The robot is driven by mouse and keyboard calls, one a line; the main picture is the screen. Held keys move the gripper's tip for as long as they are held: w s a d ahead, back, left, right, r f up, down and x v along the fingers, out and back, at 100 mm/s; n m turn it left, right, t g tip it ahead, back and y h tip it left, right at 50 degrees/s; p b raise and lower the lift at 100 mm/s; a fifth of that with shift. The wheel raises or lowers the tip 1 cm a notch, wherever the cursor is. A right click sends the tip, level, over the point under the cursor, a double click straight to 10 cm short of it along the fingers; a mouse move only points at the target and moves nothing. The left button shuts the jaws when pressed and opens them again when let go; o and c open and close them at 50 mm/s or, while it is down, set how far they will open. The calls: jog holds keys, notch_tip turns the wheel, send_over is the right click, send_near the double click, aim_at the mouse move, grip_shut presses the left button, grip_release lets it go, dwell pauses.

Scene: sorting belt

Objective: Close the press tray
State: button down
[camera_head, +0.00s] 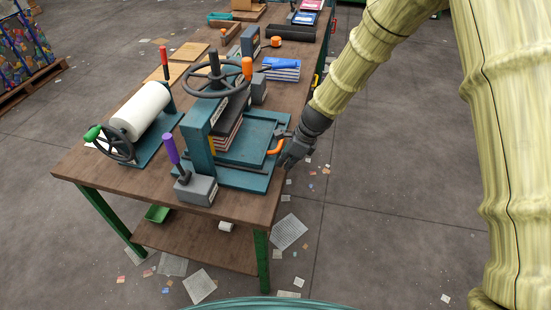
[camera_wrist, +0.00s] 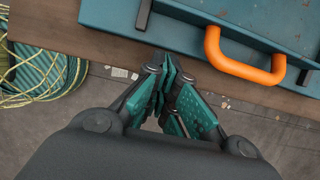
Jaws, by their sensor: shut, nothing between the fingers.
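The teal press tray (camera_head: 246,143) is slid out of the press (camera_head: 197,146) toward the right edge of the table. Its orange handle (camera_head: 276,147) faces my gripper. In the wrist view the handle (camera_wrist: 240,66) is a thick orange loop on the front of the tray (camera_wrist: 225,14), to the right of the fingers. My gripper (camera_head: 285,161) is at the table's right edge, beside the handle. In the wrist view my gripper (camera_wrist: 168,75) is shut and empty, with its fingertips close to the teal front edge. I cannot tell whether they touch it.
The wooden table (camera_head: 95,160) carries a white roll (camera_head: 140,111) on a teal roller stand, a purple-handled tool on a grey block (camera_head: 196,188), and the press wheel (camera_head: 215,75). Books and trays stand farther back. The floor right of the table is open, with scattered paper.

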jog(key=w+b+v, duration=0.1)
jog(key=b+v, duration=0.1)
jog(key=v, duration=0.8)
jog(key=s+d+f+n+h, duration=0.1)
jog(key=s+d+f+n, duration=0.2)
jog(key=s+d+f, duration=0.4)
jog(key=s+d+f+n+h, duration=0.1)
jog(key=s+d+f+n, duration=0.15)
jog(key=s+f, duration=0.45)
jog(key=s+d+f+n+h, duration=0.25)
jog(key=s+d+f, duration=0.2)
jog(key=f, duration=0.55)
jog(key=s+d+f+n, duration=0.2)
jog(key=s+n, duration=0.1)
jog(key=s, duration=0.4)
jog(key=s+d+f+n, duration=0.3)
jog(key=s+n, duration=0.1)
jog(key=s, duration=0.4)
jog(key=s+d+f+n, duration=0.2)
jog(key=s+f+n, duration=0.1)
jog(key=s, duration=0.4)
jog(key=shift+s+d+n+g, duration=0.2)
jog(key=shift+s+n+g, duration=0.15)
jog(key=shift+n, duration=0.35)
